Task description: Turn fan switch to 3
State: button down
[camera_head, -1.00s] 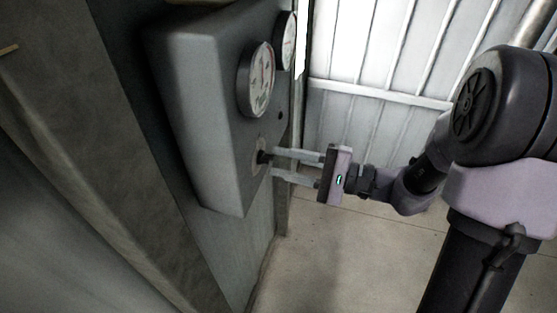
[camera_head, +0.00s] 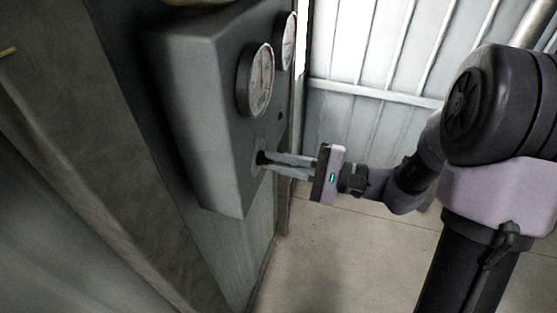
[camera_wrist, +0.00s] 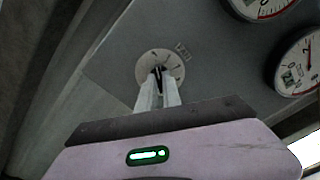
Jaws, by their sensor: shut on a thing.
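The fan switch (camera_wrist: 158,72) is a small black knob on a round pale dial plate (camera_wrist: 176,62) with dark marks, on the front of a grey control box (camera_head: 200,110). In the head view the knob is mostly hidden by the fingertips. My gripper (camera_head: 266,160) reaches the panel from the right, with its two fingers shut on the knob. In the wrist view the fingertips (camera_wrist: 159,82) hold the knob from both sides. A small label beside the dial is too small to read. The number the knob points to cannot be told.
Two round gauges, one nearer (camera_head: 256,80) and one farther (camera_head: 288,40), sit on the box above the switch. A grey post (camera_head: 60,120) stands at the left. Ribbed metal wall (camera_head: 375,50) is behind; the floor (camera_head: 340,250) below is clear.

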jog(key=m+p, duration=1.5)
jog(key=m, duration=0.8)
jog(key=shift+s, duration=0.1)
jog(key=shift+m, duration=0.4)
jog(key=c, duration=1.5)
grip_release()
